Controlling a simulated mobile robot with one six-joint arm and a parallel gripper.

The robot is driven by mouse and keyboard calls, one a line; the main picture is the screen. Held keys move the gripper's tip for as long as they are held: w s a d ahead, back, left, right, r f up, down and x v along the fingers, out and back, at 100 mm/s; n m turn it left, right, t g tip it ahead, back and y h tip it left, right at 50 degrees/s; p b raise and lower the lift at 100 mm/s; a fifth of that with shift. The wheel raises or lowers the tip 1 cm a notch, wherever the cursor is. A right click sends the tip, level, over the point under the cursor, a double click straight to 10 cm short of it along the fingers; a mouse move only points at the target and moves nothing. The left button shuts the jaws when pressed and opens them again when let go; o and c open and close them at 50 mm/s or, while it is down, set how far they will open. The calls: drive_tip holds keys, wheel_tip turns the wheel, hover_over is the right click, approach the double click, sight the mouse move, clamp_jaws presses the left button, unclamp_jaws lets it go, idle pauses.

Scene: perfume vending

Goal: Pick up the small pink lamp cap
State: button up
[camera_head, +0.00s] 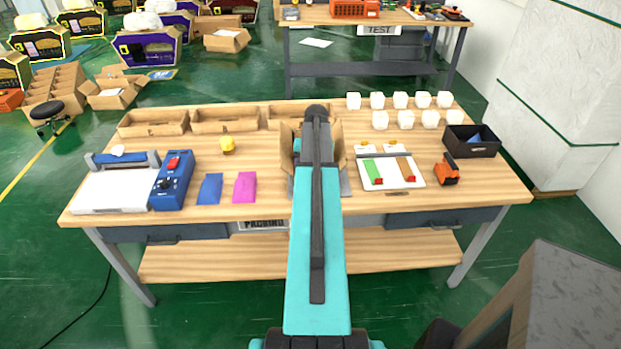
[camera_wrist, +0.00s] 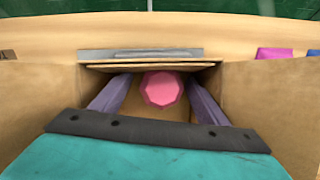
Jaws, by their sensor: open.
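The small pink lamp cap (camera_wrist: 161,89), round and faceted, shows in the wrist view inside an open cardboard box (camera_wrist: 265,100). My gripper (camera_wrist: 159,80) is open. One finger is on each side of the cap, with a visible gap on both sides. The fingers reach down into the box; I cannot tell how far the tips are above the cap. In the head view the box (camera_head: 286,150) stands at the middle of the packing table, and my arm hides the cap and the fingers.
On the table (camera_head: 240,205) are a blue sealing device (camera_head: 173,180), a blue packet (camera_head: 209,188), a magenta packet (camera_head: 244,186), a white tray (camera_head: 391,185), an orange tape dispenser (camera_head: 447,170) and a black bin (camera_head: 484,148). Several white cups (camera_head: 400,100) and cardboard trays (camera_head: 212,120) line the back.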

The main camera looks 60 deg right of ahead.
drive_tip(key=shift+a, duration=0.1)
drive_tip(key=shift+c, duration=0.6)
drive_tip(key=c, duration=1.1)
drive_tip(key=shift+o, duration=0.2)
drive_tip(key=shift+r, duration=0.15)
drive_tip(key=shift+r+b, duration=1.5)
drive_tip(key=shift+r, duration=3.35)
